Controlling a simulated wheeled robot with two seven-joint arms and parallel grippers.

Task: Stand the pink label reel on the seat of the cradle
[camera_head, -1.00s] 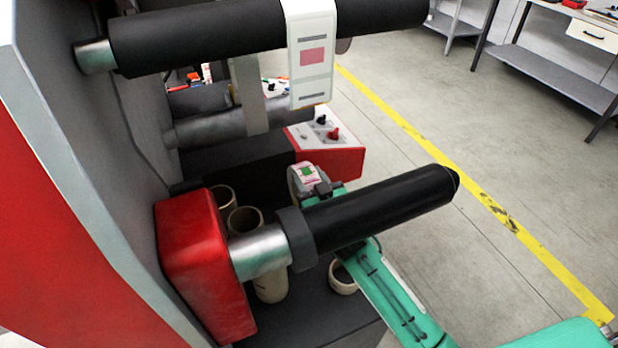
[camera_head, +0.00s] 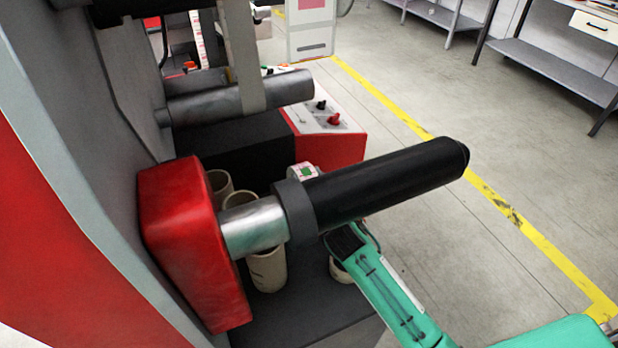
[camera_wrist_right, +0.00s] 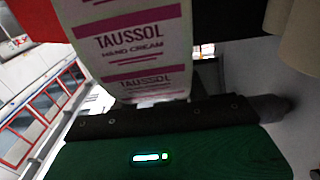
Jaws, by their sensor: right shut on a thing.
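The pink label reel shows in the head view only as a small white, pink and green patch (camera_head: 303,171) above the collar of the black shaft; the shaft hides the rest. In the right wrist view its white face with pink "TAUSSOL" print (camera_wrist_right: 132,45) fills the upper middle. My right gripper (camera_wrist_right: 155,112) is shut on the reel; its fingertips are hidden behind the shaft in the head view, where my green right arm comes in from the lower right. I cannot make out the cradle or its seat. My left gripper is not in view.
The black shaft (camera_head: 390,185) juts right from a red block (camera_head: 190,245) in front of my right gripper. Pale cardboard cores (camera_head: 267,270) stand on the dark deck (camera_head: 305,310). A red control box (camera_head: 335,140) stands behind.

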